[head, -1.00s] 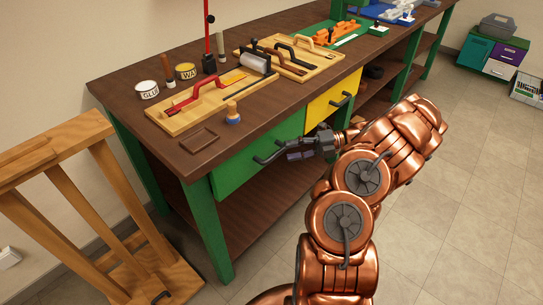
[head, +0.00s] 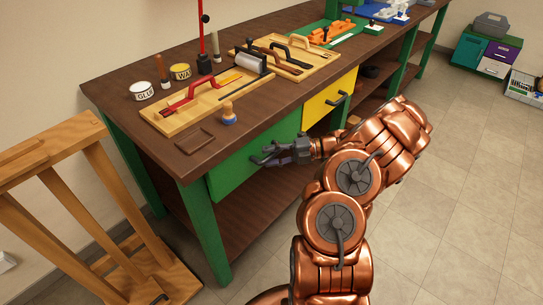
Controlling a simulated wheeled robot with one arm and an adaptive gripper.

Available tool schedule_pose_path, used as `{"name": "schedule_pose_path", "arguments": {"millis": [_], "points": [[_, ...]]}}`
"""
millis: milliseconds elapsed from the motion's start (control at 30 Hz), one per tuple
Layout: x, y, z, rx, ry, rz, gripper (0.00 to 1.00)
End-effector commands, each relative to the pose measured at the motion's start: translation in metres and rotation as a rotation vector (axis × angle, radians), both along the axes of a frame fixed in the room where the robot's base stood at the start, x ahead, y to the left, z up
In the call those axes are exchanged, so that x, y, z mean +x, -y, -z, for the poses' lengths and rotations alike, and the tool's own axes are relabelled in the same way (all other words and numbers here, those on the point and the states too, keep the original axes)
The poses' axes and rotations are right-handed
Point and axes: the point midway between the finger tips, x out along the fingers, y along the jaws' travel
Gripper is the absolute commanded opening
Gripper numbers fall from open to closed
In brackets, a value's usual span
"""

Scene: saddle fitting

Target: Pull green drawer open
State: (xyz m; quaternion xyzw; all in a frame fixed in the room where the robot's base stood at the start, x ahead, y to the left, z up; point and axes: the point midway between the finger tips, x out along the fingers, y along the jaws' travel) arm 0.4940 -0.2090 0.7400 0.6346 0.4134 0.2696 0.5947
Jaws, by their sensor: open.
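The green drawer (head: 234,174) is in the front of the workbench (head: 181,164), left of the yellow drawer. Its front looks flush or nearly flush with the bench. Its dark handle (head: 258,160) sticks out from the front, and my gripper covers part of it. My gripper (head: 267,156) is open, in front of the green drawer at the handle. I cannot tell whether the fingers touch the handle or surround it.
The yellow drawer (head: 322,106) with its dark handle is to the right. Boards with tools, cans and a small tray (head: 194,143) lie on the bench top. A wooden rack (head: 62,150) stands at the left. The floor (head: 455,200) on the right is clear.

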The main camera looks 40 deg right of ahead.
Motion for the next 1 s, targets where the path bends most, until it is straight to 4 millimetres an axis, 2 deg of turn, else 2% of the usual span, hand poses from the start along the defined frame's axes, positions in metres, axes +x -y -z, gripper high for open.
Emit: {"name": "schedule_pose_path", "arguments": {"millis": [233,633,1000], "points": [[0.0003,-0.0003,-0.0001,-0.001,0.001,0.001,0.41],[0.0002,0.0,-0.0002,-0.001,0.0,0.0,0.0],[0.0001,0.0001,0.0,-0.001,0.0,0.0,0.0]]}}
